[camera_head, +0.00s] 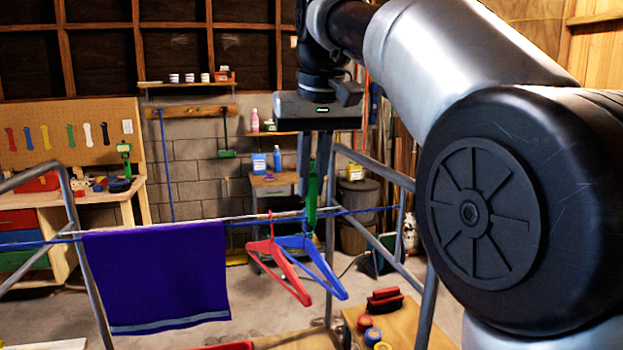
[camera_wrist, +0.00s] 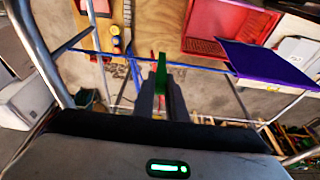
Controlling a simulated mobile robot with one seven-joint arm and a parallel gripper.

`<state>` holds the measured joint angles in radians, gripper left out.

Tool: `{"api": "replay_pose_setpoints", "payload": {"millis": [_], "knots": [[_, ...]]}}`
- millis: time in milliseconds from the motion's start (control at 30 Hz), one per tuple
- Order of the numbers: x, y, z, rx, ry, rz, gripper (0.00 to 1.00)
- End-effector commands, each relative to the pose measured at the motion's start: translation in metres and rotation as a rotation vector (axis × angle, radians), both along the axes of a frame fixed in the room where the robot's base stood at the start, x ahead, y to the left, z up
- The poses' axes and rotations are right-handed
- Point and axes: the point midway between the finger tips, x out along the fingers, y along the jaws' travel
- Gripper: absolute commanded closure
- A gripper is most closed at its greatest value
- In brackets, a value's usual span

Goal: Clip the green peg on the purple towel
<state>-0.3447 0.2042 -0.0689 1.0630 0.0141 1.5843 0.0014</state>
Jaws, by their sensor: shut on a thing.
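The purple towel (camera_head: 155,275) hangs over the blue line (camera_head: 255,217) at the left, with a pale stripe near its lower edge. It also shows at the right of the wrist view (camera_wrist: 268,62). My gripper (camera_head: 314,172) points down, well to the right of the towel. It is shut on the green peg (camera_head: 312,200), which sticks out below the fingertips. The peg also shows between the fingers in the wrist view (camera_wrist: 161,78). In the head view the peg overlaps the line beside the blue hanger; I cannot tell whether it touches the line.
Grey rack posts (camera_head: 330,240) stand near the gripper. A red crate (camera_wrist: 222,28) and a wooden surface with brushes and jars lie below.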

Motion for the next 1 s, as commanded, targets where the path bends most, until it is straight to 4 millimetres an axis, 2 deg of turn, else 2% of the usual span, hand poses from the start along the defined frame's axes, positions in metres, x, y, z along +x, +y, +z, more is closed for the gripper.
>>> {"api": "replay_pose_setpoints", "payload": {"millis": [567,1000], "knots": [[0.0,0.0,0.03,-0.001,0.002,0.0,1.0],[0.0,-0.001,0.031,-0.001,0.002,-0.002,1.0]]}}
